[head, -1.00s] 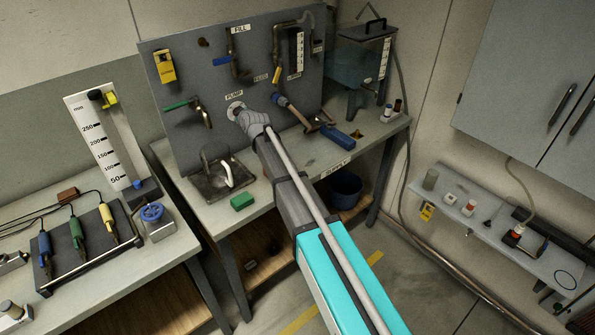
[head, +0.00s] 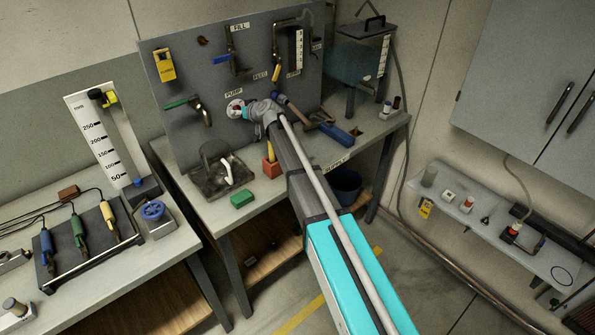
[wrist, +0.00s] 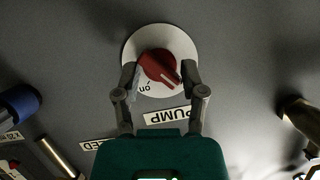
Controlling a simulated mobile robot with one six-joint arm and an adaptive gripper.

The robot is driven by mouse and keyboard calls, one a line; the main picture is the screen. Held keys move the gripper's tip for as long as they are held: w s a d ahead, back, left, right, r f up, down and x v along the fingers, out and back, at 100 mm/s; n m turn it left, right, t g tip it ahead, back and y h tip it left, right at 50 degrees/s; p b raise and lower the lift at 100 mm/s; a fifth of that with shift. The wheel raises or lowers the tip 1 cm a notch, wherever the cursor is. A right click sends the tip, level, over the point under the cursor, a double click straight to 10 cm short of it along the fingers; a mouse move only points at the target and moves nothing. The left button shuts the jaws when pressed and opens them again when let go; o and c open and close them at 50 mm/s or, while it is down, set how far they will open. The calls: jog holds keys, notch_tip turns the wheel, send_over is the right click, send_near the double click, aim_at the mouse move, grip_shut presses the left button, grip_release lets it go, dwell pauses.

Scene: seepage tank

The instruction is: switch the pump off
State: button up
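The pump switch is a red knob (wrist: 158,67) on a round white dial (wrist: 152,38), on the grey panel by the PUMP label (wrist: 167,115). In the wrist view, the pale line on the knob points to the lower right; the word "on" stands at the dial's lower left. My gripper (wrist: 160,75) has its two fingers apart, one on each side of the knob. I cannot tell whether either finger touches it. In the head view, the white dial (head: 234,108) shows at the tip of my gripper (head: 247,111), which partly hides the knob.
The panel carries a green-handled tap (head: 178,103) left of the dial and a blue-handled valve (head: 223,59) above. Hammer-like tools (head: 335,132) lie to the right. A red block (head: 271,168) and a green block (head: 242,200) sit on the bench below.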

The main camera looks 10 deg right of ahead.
jog(key=s+d+r+m+g+y+p, duration=0.1)
jog(key=s+d+r+m+y+p, duration=0.25)
jog(key=s+d, duration=0.65)
jog(key=s+d+f+g+h, duration=0.2)
jog(key=s+d+f+h, duration=0.1)
jog(key=s, duration=0.5)
jog(key=s+d+f+g+h+b, duration=0.1)
jog(key=s+d+f+g+h, duration=0.2)
jog(key=s+d+f, duration=0.2)
jog(key=shift+s+f+g+b, duration=0.3)
jog(key=shift+s+f, duration=0.85)
jog(key=shift+s, duration=0.2)
jog(key=shift+w+d+h, duration=0.1)
jog(key=shift+h, duration=0.15)
